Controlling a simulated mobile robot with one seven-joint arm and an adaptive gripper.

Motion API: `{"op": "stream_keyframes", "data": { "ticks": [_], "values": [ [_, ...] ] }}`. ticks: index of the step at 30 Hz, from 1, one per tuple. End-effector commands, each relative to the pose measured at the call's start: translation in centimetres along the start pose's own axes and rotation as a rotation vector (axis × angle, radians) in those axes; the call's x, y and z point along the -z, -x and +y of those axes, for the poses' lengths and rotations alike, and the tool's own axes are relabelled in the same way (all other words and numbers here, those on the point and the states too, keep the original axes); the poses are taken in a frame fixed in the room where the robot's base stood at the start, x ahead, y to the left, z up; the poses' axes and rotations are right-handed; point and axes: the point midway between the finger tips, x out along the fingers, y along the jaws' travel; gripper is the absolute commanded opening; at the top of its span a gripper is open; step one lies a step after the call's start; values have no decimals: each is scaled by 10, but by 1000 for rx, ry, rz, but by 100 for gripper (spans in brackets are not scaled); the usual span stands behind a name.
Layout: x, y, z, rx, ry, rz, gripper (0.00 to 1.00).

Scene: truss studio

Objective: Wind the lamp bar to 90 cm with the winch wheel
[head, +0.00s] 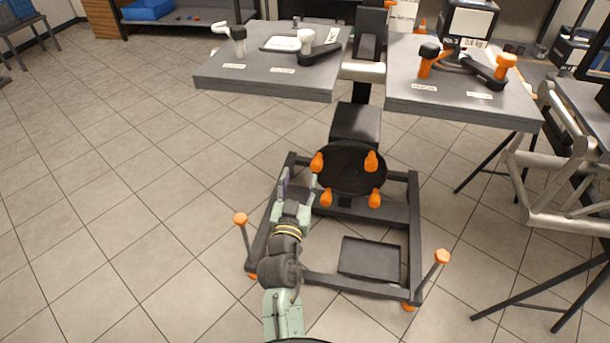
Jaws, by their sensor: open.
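The winch wheel (350,168) is a black disc with several orange knobs around its rim. It sits on a dark floor stand in the middle of the head view. My gripper (299,182) is open and empty, just left of the wheel, with its right finger close to the left knobs. I cannot tell whether it touches a knob. A pale horizontal tube (362,71) shows behind the wheel between two grey tabletops, but I cannot tell if it is the lamp bar. No height reading is legible.
Grey tabletops with orange, black and white handles stand at the left (270,84) and right (450,104) behind the wheel. The stand's base frame (412,240) has upright orange-capped posts. A metal truss (555,160) is at right. Tiled floor at left is clear.

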Motion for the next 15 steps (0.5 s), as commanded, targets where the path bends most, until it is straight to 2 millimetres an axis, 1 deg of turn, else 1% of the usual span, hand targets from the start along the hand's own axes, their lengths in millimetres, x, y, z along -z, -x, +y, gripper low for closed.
{"op": "stream_keyframes", "data": {
  "ticks": [1,3,5,7,11,15],
  "values": [
    [-16,3,16,-34,10,-26,48],
    [-26,5,28,-61,19,-45,48],
    [-29,3,32,-70,22,-52,48],
    [-28,-3,33,-72,22,-52,48],
    [-27,-24,33,-70,22,-50,48],
    [-28,-52,35,-70,22,-50,48]
  ]
}}
